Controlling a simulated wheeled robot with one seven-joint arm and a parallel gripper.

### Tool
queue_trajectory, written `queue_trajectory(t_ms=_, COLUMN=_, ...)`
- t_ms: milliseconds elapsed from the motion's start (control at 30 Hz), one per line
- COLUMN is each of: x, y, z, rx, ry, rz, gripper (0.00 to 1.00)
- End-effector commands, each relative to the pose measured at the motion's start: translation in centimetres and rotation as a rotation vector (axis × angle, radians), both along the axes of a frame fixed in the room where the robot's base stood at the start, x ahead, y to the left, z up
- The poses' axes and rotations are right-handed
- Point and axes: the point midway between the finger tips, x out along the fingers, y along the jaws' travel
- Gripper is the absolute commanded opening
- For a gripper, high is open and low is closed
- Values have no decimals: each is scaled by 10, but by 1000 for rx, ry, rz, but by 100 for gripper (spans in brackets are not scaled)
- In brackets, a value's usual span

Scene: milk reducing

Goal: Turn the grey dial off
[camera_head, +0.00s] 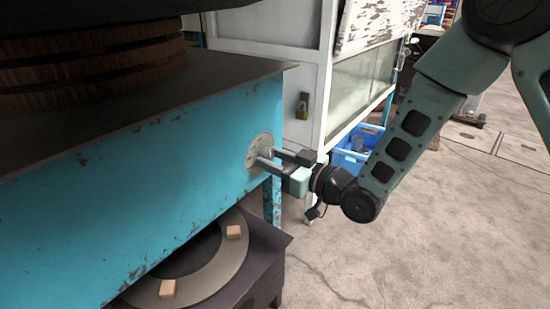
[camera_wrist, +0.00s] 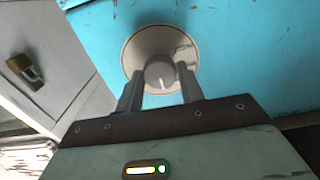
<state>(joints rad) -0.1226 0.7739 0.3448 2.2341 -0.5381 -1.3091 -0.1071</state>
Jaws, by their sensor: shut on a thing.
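The grey dial (camera_wrist: 161,75) is a round knob with a white pointer line, set on a round pale plate (camera_wrist: 142,45) on the blue front panel. In the wrist view its white line points down, toward my gripper. In the head view the plate (camera_head: 256,149) is at the right end of the blue panel, and my gripper hides most of the knob. My gripper (camera_head: 264,158) reaches in from the right with its fingers at the dial. In the wrist view the two fingers (camera_wrist: 160,92) stand either side of the knob, closed on it.
The blue bench (camera_head: 150,180) with a dark top fills the left. Below it stands a dark unit with a grey ring (camera_head: 205,287) and small blocks. A pale cabinet with a brass padlock (camera_head: 302,107) and a blue crate (camera_head: 352,145) are behind. The floor at right is clear.

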Motion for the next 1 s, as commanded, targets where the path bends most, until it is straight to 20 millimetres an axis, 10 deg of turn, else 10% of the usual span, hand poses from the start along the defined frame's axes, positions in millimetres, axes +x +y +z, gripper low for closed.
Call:
queue_trajectory(t_ms=267, x=0, y=-1, z=-1, rx=-1, ry=4, rz=-1, gripper=15)
queue_trajectory(t_ms=300, x=0, y=-1, z=-1, rx=-1, ry=3, rz=0, gripper=46)
queue_trajectory(t_ms=367, x=0, y=0, z=-1, rx=-1, ry=3, rz=0, gripper=60)
queue_trajectory(t_ms=733, x=-3, y=-5, z=0, rx=-1, ry=2, rz=-1, gripper=60)
queue_trajectory(t_ms=1000, x=-32, y=-43, z=1, rx=-2, ry=6, rz=-3, gripper=60)
